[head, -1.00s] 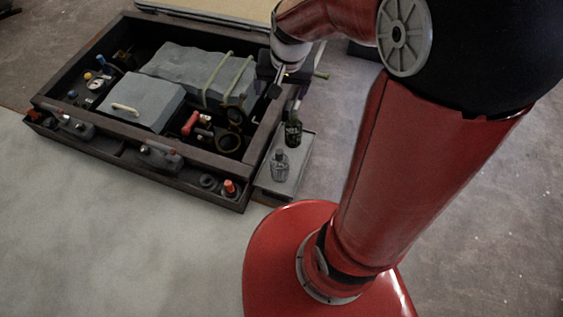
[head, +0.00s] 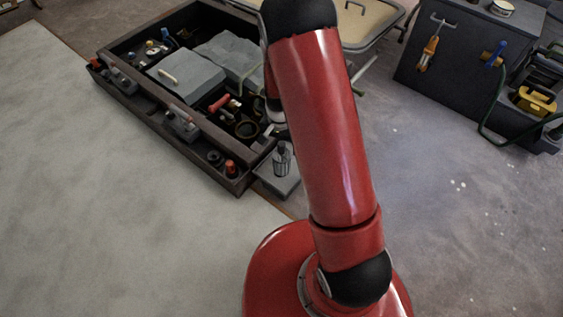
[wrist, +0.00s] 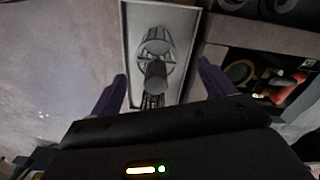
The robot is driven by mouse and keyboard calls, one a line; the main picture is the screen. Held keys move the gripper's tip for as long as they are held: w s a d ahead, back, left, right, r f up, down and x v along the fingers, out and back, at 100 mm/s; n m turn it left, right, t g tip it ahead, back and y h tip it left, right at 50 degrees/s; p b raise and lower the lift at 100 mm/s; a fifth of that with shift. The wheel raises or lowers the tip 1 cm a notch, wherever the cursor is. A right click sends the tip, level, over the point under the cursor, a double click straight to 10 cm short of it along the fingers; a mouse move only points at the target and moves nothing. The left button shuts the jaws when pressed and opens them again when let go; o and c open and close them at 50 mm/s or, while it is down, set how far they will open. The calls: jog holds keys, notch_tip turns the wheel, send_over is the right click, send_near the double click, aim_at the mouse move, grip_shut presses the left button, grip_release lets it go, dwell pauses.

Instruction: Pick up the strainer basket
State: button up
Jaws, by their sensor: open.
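The strainer basket (head: 282,160), a small ribbed cage with a dark top, stands upright on a grey tray (head: 264,182) beside the dark box in the head view. In the wrist view a pale ribbed cage shape (wrist: 156,42), which looks like the basket, is on the tray (wrist: 187,40). A dark cylinder (wrist: 156,75) overlaps it; I cannot tell if this is the basket's top or the bottle. My gripper (wrist: 162,72) is open and empty, its fingers apart on either side of the tray's near part.
The dark box (head: 207,133) with grey blocks and fittings stands left of the tray; its contents show at right in the wrist view. A dark cabinet (head: 462,62) stands at the back right. Pale floor at the left and grey floor at the right are clear.

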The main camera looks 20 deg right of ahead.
aim_at(282, 151)
jog(key=f, duration=0.4)
jog(key=shift+s+d+f+b, duration=0.1)
jog(key=shift+s+d+b, duration=0.1)
jog(key=shift+b, duration=0.1)
jog(key=c, duration=1.3)
jog(key=shift+w, duration=0.1)
jog(key=shift+c, duration=0.2)
